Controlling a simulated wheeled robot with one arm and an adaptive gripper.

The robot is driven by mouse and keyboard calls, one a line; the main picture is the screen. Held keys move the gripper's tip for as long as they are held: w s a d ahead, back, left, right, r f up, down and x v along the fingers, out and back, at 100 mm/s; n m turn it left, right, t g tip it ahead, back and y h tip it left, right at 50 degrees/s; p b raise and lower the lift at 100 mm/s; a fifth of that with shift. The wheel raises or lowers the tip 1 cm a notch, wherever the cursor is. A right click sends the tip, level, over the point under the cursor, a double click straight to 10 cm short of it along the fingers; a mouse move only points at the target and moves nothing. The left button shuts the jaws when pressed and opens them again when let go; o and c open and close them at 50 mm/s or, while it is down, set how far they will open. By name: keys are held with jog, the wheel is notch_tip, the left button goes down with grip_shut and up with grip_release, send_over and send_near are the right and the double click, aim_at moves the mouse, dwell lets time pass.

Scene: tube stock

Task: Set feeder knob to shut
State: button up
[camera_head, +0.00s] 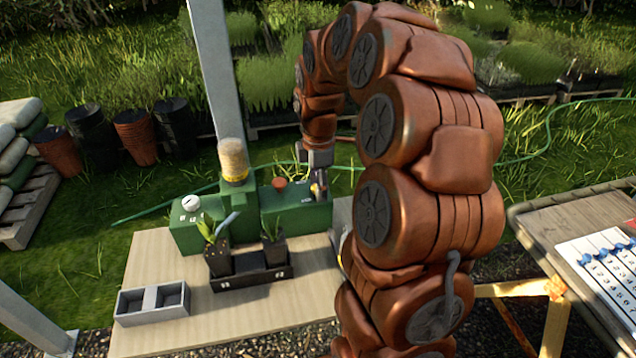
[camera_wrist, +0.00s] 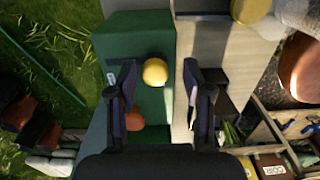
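The green feeder machine (camera_head: 290,212) stands at the back of the wooden board, with a jar on a yellow collar (camera_head: 233,168) above it. A white round dial (camera_head: 190,202) sits on its left part and a red round knob (camera_head: 280,183) on its right part. My gripper (camera_head: 318,187) is at the machine's right end. In the wrist view, a yellow round knob (camera_wrist: 155,72) shows between the spread fingers of my gripper (camera_wrist: 159,78), apart from both. The red knob (camera_wrist: 133,120) is partly hidden by the left finger. I cannot tell which is the feeder knob or its setting.
A black tray (camera_head: 254,278) with potted plants stands before the machine. A grey two-part bin (camera_head: 152,303) sits at the board's front left. A grey post (camera_head: 211,70) rises behind the machine. A table with a labelled sheet (camera_head: 606,262) is at right.

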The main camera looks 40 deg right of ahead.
jog(key=shift+w+r, duration=0.15)
jog(key=shift+r, duration=0.3)
notch_tip(320, 180, up, 11)
dwell(0.5)
dwell(0.4)
